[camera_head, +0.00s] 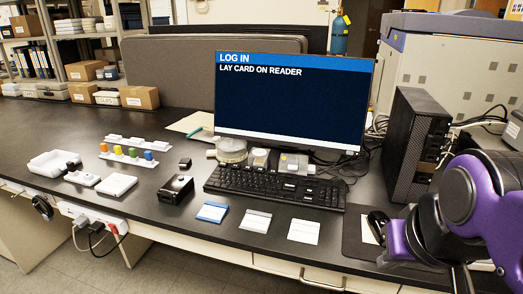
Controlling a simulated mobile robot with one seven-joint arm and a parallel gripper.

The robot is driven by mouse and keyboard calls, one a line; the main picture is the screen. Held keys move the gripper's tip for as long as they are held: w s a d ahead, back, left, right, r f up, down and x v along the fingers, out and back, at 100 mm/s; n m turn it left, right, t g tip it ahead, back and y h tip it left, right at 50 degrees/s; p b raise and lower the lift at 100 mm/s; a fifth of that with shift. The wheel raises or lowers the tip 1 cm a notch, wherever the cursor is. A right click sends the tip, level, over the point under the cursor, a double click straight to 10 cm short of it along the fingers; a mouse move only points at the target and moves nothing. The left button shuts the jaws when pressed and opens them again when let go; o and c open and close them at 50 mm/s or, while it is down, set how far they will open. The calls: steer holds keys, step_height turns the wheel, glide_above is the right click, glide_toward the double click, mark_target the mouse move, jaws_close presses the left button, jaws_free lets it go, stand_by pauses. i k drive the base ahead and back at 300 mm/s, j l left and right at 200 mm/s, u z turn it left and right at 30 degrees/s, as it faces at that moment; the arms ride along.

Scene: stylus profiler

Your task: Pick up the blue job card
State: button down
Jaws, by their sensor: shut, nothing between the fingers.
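The blue job card (212,212) lies flat on the dark bench in front of the keyboard's left end. It is blue with a pale band and is the leftmost of three cards in a row. A grey and white card (256,221) and a mostly white card (303,231) lie to its right. Nothing covers the blue card. My purple and grey arm shows at the right edge, well to the right of the cards. My gripper's fingers cannot be made out. The monitor (292,100) reads "LOG IN" and "LAY CARD ON READER".
A keyboard (275,186) lies behind the cards, and a small black box (176,190) stands left of them. A black computer tower (415,145) stands at the right. White trays and coloured-capped items are at the left. The bench's front edge is close to the cards.

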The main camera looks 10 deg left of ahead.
mark_target(210, 211)
steer(key=j+u, duration=0.7)
steer(key=i+j+z, duration=0.2)
steer(key=j+z, duration=0.2)
steer(key=i+j+z, duration=0.2)
steer(key=j, duration=0.2)
steer(key=k, duration=0.05)
